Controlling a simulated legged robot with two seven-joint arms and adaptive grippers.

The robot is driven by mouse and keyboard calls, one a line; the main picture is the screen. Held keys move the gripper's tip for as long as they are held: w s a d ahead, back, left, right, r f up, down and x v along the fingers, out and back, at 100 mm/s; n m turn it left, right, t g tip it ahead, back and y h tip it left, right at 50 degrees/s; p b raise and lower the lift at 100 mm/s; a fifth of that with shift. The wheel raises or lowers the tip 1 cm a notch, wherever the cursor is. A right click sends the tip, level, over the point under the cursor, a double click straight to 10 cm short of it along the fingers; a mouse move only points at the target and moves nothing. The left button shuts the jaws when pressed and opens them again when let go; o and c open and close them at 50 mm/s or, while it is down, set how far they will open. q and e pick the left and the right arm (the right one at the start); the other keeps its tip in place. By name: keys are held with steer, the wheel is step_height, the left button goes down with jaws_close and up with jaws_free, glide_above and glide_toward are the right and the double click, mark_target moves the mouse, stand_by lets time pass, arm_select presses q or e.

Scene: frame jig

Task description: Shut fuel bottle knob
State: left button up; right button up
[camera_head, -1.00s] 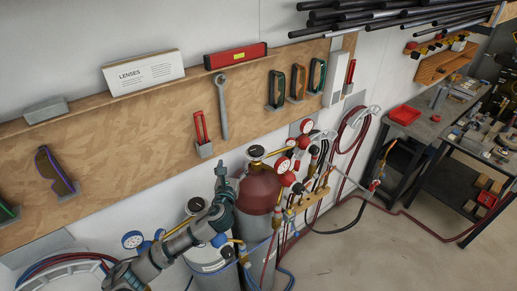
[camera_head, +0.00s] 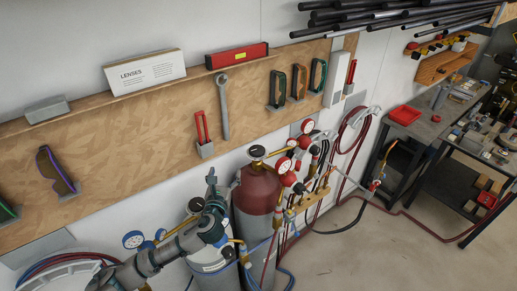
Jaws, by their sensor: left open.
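The fuel bottle (camera_head: 258,190) is a gas cylinder with a dark red top and grey body, standing against the wall. Its knob (camera_head: 257,152) is a dark round cap with a brass collar on top. My left gripper (camera_head: 215,195) is open and empty, left of the fuel bottle and lower than its knob, apart from the knob. It covers part of a second, grey-white cylinder (camera_head: 207,263) behind it. My right gripper is not in view.
Red gauges (camera_head: 285,165) and hoses sit close on the right of the fuel bottle. A blue-rimmed gauge (camera_head: 133,239) is at the lower left. A wooden tool board (camera_head: 130,140) runs along the wall behind. Floor (camera_head: 350,255) is clear at the right.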

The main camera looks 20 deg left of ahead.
arm_select(q)
steer(key=shift+a, duration=0.1)
steer(key=s+d, duration=0.2)
steer(key=s, duration=0.9)
steer(key=shift+s+f, duration=0.25)
steer(key=shift+s, duration=0.1)
